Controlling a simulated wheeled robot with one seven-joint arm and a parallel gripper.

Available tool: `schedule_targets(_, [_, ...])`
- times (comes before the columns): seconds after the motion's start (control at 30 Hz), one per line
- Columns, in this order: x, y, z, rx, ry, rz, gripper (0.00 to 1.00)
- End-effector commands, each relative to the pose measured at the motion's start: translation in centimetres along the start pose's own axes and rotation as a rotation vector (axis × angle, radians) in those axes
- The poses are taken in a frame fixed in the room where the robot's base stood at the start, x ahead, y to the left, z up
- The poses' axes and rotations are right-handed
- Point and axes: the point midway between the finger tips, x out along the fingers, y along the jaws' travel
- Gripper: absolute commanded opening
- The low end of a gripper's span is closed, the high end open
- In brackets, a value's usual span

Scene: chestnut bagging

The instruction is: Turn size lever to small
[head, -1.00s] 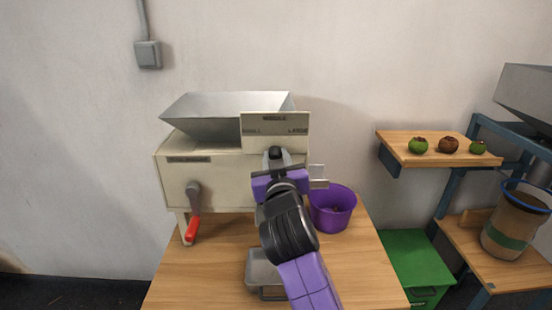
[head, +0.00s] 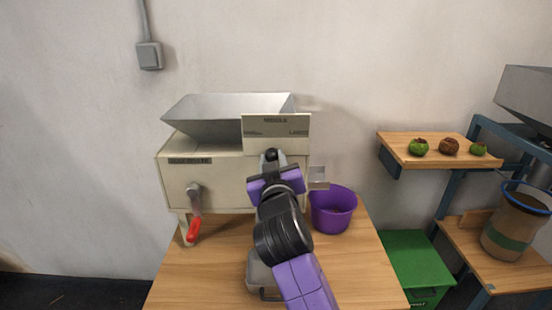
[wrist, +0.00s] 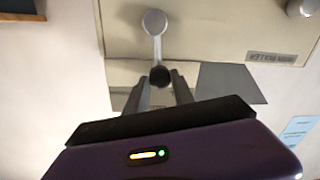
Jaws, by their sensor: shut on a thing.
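The size lever's black knob (head: 271,154) stands at the front of the cream machine (head: 212,178), just below its label plate (head: 276,128). The plate has a top label that seems to read MIDDLE and one label at each side, too small to read surely. In the wrist view, the lever's grey arm (wrist: 157,45) runs from a round pivot to the black knob (wrist: 160,76). My gripper (wrist: 160,84) is shut on the knob, one finger on each side. In the head view, my gripper (head: 270,164) and wrist hide the lever's lower part.
A crank with a red handle (head: 193,231) hangs at the machine's left. A purple bucket (head: 333,212) stands right of my arm on the wooden table (head: 195,280). A grey tray (head: 262,275) lies partly behind my arm. A green crate (head: 417,262) is farther right.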

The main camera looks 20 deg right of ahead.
Motion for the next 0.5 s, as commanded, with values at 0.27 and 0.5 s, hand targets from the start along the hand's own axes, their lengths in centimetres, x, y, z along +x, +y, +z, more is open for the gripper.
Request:
schedule_targets(0.27, [0.1, -1.6, -0.3, -0.21, -0.015, -0.003, 0.0])
schedule_targets(0.5, [0.2, -2.9, -0.1, -0.368, -0.026, -0.005, 0.0])
